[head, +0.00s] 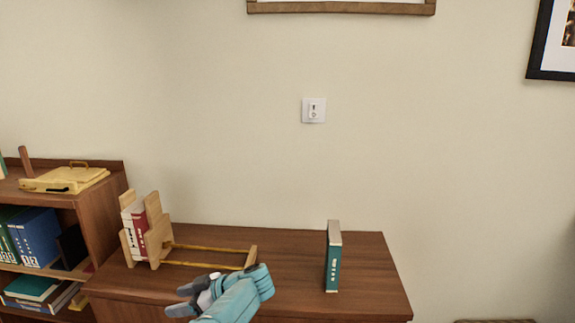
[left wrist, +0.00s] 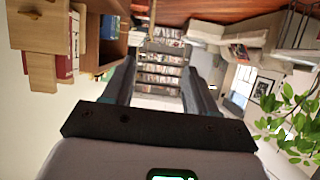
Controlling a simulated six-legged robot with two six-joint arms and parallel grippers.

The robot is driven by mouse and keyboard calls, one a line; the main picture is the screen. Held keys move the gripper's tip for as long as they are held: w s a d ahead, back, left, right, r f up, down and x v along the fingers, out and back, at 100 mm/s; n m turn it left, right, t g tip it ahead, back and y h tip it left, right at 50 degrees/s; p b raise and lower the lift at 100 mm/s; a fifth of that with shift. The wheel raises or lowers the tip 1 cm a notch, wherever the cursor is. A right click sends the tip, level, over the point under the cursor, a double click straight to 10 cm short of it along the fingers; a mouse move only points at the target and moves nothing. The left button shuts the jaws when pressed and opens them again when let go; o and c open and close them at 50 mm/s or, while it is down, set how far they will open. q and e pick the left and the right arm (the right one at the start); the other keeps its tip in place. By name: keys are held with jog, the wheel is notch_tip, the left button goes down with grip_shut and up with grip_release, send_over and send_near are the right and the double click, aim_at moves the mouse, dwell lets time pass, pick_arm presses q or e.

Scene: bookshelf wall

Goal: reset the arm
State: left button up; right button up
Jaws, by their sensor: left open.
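My left gripper (head: 194,294) is in the lower middle of the head view, in front of the wooden book rack (head: 207,254) on the brown cabinet. Its fingers are apart with nothing between them. In the left wrist view the two dark fingers (left wrist: 158,82) stand apart, with a distant bookshelf (left wrist: 160,62) showing between them. My right gripper is in neither view.
The rack holds white and red books (head: 139,224) at its left end. A teal book (head: 333,258) stands upright on the cabinet top (head: 362,275). A bookshelf (head: 108,190) stands at left. A green plant (left wrist: 293,125) shows at right in the wrist view.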

pick_arm(q)
jog(key=s+a+f+m+t+y, duration=0.2)
jog(key=a+f+m, duration=0.25)
jog(key=a, duration=0.75)
notch_tip(320, 180, down, 7)
jog(key=m+t+h, duration=0.3)
jog(key=m+t, duration=0.1)
jog(key=m, duration=0.1)
jog(key=s+d+f+m+h, duration=0.6)
jog(key=s+d+f+h, duration=0.5)
jog(key=s+d+f, duration=0.45)
jog(key=s+d+g+h, duration=0.2)
jog(key=s+d, duration=0.3)
jog(key=s, duration=0.4)
jog(key=s+d+g+h, duration=0.3)
jog(key=s+d+g, duration=0.1)
jog(key=s, duration=0.6)
jog(key=shift+d+f+g+h, duration=0.3)
jog(key=shift+d+g, duration=0.1)
jog(key=shift+d, duration=0.1)
jog(key=shift+n, duration=0.25)
